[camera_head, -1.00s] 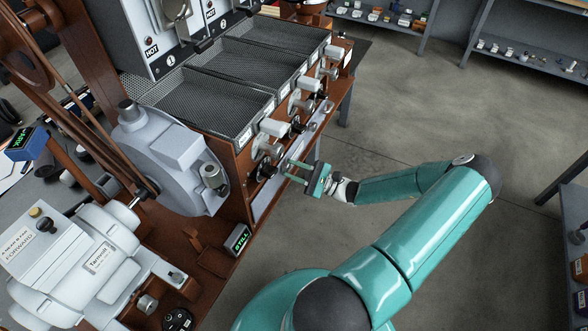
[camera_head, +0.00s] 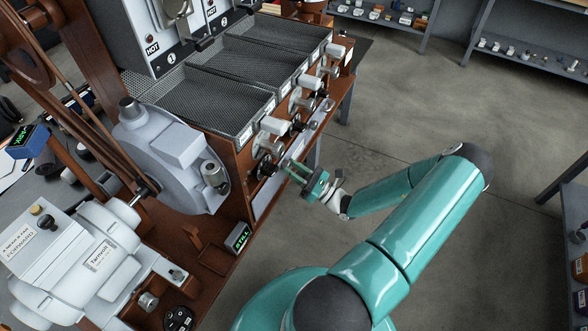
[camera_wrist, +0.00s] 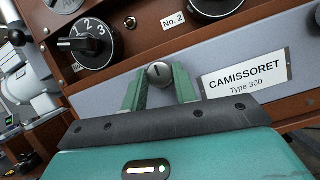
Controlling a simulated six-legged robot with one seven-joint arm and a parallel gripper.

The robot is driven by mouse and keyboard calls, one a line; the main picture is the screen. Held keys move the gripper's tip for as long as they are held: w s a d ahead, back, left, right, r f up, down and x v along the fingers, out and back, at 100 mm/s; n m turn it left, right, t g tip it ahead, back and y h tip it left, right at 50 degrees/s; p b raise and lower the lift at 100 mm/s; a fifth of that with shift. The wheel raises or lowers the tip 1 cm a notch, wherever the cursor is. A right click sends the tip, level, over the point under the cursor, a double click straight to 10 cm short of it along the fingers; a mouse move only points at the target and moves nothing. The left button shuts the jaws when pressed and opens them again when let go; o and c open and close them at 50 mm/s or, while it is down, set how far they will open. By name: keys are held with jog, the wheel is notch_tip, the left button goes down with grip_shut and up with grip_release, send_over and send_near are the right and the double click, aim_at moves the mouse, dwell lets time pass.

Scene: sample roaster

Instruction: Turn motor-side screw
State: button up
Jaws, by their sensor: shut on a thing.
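The motor-side screw (camera_wrist: 159,72) is a round grey slotted head on the grey strip along the front of the wooden cabinet. In the wrist view it sits between the two green fingertips of my gripper (camera_wrist: 160,84), which is shut on it. The screw's slot is tilted a little off upright. In the head view my gripper (camera_head: 286,163) reaches in to the cabinet front from the right, and the screw is too small to make out there.
A numbered black knob (camera_wrist: 90,44) is above left. The white motor (camera_head: 100,255) and grey blower housing (camera_head: 170,155) stand left. Mesh trays (camera_head: 210,105) are on top.

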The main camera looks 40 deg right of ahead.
dwell(0.4)
jog(key=o, duration=1)
jog(key=shift+c, duration=0.2)
jog(key=v, duration=1.3)
jog(key=shift+s, duration=0.35)
jog(key=shift+s+d+f, duration=0.1)
jog(key=shift+d, duration=0.1)
